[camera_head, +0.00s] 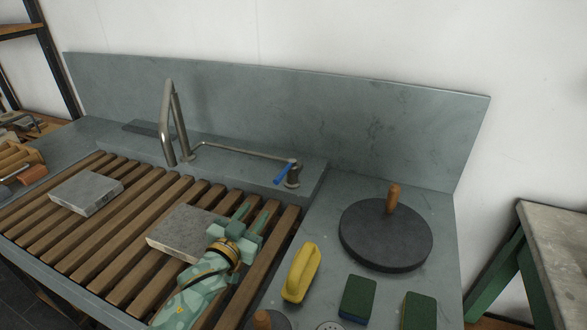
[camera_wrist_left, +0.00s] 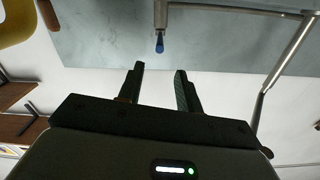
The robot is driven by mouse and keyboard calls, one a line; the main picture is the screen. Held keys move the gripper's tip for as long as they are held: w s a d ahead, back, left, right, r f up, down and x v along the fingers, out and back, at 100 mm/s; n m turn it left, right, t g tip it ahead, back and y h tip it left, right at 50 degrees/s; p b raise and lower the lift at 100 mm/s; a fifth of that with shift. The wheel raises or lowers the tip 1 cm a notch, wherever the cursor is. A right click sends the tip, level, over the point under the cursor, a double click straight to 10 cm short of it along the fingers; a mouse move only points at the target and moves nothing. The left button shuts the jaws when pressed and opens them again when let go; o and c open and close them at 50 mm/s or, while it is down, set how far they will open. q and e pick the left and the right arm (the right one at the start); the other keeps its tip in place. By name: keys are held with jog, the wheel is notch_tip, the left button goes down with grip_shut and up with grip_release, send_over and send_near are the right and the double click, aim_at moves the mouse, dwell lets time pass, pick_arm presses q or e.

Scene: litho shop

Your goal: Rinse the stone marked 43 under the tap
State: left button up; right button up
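Two grey stone slabs lie on the wooden slats: one at the left (camera_head: 86,193), one nearer the middle (camera_head: 185,232), partly hidden by my left arm. I cannot read a number on either. The metal tap (camera_head: 168,125) stands behind the slats, with no water visible at its spout. A thin rod runs right from it to a blue-tipped lever (camera_head: 284,173). My left gripper (camera_head: 256,212) is open and empty over the slats, right of the middle stone and short of the lever. In the left wrist view the blue tip (camera_wrist_left: 159,44) lies ahead of the open fingers (camera_wrist_left: 158,85).
A black disc with a wooden knob (camera_head: 384,236) sits on the right counter. A yellow-handled brush (camera_head: 301,272) and green sponges (camera_head: 357,298) lie in front. A grey splashback (camera_head: 300,115) closes off the rear. A green-legged table (camera_head: 560,235) stands at the right.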

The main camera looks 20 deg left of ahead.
aim_at(281, 174)
pick_arm(q)
jog(key=w+b, duration=0.1)
jog(key=w, duration=0.4)
jog(key=w+b, duration=0.2)
jog(key=w, duration=0.3)
jog(key=w+b, duration=0.1)
jog(key=w, duration=0.4)
jog(key=shift+w+a+r+b, duration=0.15)
jog(key=shift+w+a+b, duration=0.05)
jog(key=shift+a+b, duration=0.2)
jog(key=shift+w+r, duration=0.1)
jog(key=shift+w, duration=0.35)
pick_arm(e)
jog(key=shift+g, duration=0.3)
jog(key=s+f, duration=0.1)
jog(key=f, duration=0.2)
jog(key=s+f, duration=0.1)
jog(key=shift+s+f, duration=0.3)
jog(key=shift+f, duration=0.1)
pick_arm(q)
grip_shut()
pick_arm(e)
jog(key=shift+r, duration=0.1)
